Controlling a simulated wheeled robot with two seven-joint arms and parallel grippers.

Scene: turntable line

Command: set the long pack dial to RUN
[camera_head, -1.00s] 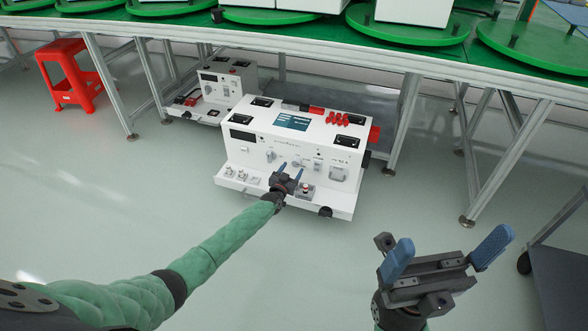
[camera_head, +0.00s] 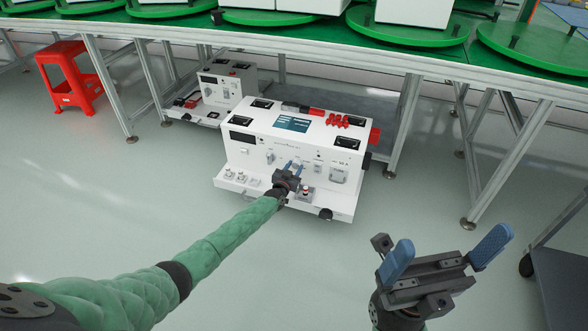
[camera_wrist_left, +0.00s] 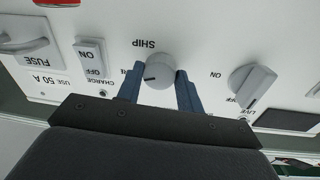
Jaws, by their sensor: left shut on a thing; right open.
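The long pack (camera_head: 255,150) is a white box on the floor, its front panel carrying switches and knobs. Its round grey dial (camera_wrist_left: 156,70) sits between the blue fingers of my left gripper (camera_wrist_left: 158,86) in the left wrist view, and the gripper is shut on it. A dark mark on the dial points left, roughly towards that label. In the head view my left gripper (camera_head: 293,168) covers the dial. My right gripper (camera_head: 443,258) is open and empty.
A CHARGE switch (camera_wrist_left: 90,58) and a LIVE switch (camera_wrist_left: 252,84) flank the dial. A smaller white unit (camera_head: 225,92) stands behind at left. Table legs rise beside the pack, and a red stool (camera_head: 70,75) is far left. Floor in front is clear.

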